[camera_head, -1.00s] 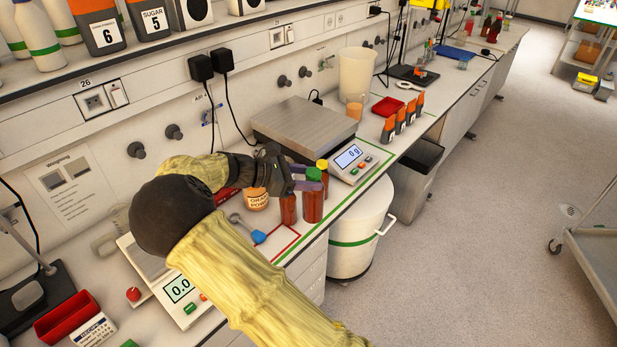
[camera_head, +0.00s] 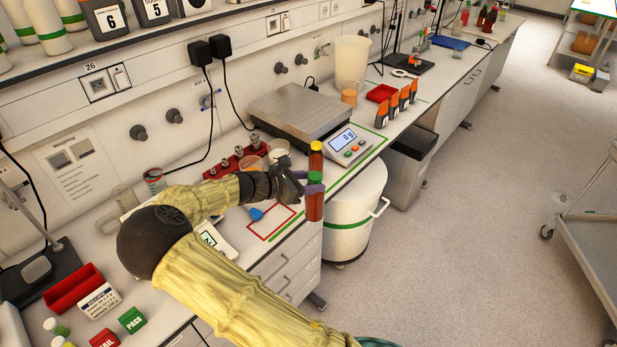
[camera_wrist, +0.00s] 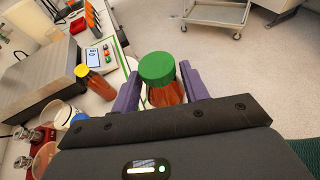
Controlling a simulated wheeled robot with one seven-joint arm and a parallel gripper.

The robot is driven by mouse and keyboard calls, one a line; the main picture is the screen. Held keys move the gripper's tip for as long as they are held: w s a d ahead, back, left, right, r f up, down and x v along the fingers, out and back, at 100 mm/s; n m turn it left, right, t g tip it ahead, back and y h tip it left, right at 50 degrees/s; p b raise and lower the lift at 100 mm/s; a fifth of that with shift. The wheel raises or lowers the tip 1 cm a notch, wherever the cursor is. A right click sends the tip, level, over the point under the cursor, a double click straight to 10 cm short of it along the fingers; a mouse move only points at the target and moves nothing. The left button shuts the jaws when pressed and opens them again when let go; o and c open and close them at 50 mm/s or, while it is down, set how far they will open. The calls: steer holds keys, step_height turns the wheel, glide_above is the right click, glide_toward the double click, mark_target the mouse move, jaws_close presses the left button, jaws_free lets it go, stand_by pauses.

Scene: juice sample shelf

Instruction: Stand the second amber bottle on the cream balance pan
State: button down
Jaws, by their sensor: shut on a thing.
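My gripper (camera_head: 309,189) is shut on an amber bottle with a green cap (camera_head: 315,203). In the wrist view the green-capped bottle (camera_wrist: 162,78) sits upright between the purple fingers (camera_wrist: 160,90). In the head view it appears at the bench's front edge; its height is hard to tell. Another amber bottle with a yellow cap (camera_head: 316,158) stands behind it, beside the large scale, and also shows in the wrist view (camera_wrist: 92,82). A small cream balance (camera_head: 222,246) is at the left, mostly hidden behind my arm. Its pan cannot be made out.
A large steel-topped scale (camera_head: 298,108) reading 0 g stands behind. A red outlined square with a blue-handled scoop (camera_head: 257,214) lies left of my gripper. A red rack (camera_head: 225,166) and tubs stand behind my arm. A white drum (camera_head: 352,218) stands below the bench edge.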

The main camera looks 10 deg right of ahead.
steer(key=w+f+n+t+y, duration=0.5)
steer(key=n+t+y, duration=0.5)
steer(key=n+y, duration=0.3)
steer(key=shift+a+f+n, duration=0.2)
steer(key=shift+f+n, duration=0.6)
